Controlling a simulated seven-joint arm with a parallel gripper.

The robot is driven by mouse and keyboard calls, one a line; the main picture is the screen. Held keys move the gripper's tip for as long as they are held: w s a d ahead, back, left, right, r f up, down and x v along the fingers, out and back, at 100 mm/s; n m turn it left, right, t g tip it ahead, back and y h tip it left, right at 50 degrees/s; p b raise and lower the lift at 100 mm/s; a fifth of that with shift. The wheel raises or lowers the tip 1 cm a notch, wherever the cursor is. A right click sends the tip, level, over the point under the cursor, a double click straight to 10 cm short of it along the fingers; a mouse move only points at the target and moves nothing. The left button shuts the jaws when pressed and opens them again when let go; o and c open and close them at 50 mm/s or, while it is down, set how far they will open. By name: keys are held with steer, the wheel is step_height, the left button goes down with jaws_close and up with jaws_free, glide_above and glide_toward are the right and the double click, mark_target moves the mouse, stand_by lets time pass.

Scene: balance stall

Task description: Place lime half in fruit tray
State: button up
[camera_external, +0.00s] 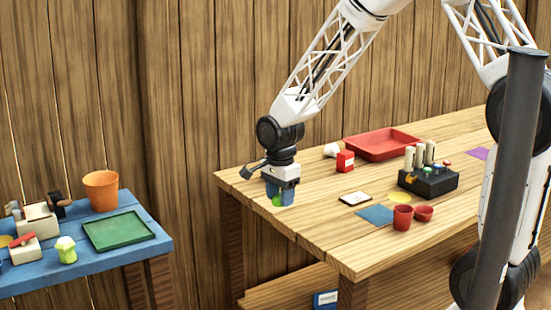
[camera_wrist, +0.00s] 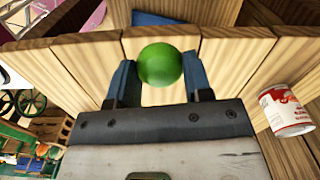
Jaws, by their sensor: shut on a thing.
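My gripper (camera_external: 280,196) is over the near left end of the wooden table. Its blue fingers are shut on a round green thing, the lime half (camera_external: 277,201). In the wrist view the lime half (camera_wrist: 160,65) sits between the fingertips, and its cut face does not show. A red tray (camera_external: 382,144) lies at the back of the wooden table and looks empty. A flat green tray (camera_external: 118,230) lies on the blue table at left, also empty. I cannot tell by looks which is the fruit tray.
An orange pot (camera_external: 101,190) stands behind the green tray. A gap separates the tables. A dark post (camera_external: 510,180) blocks the right side.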

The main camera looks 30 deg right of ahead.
steer(key=s+a+r+n, duration=0.1)
steer(key=a, duration=2.7)
steer(key=shift+s+r, duration=0.25)
steer(key=shift+r, duration=0.15)
steer(key=shift+w, duration=0.1)
glide_above(135, 232)
steer(key=shift+f, duration=0.75)
steer(key=shift+f, duration=1.75)
steer(key=shift+f, duration=0.1)
steer(key=o, duration=0.9)
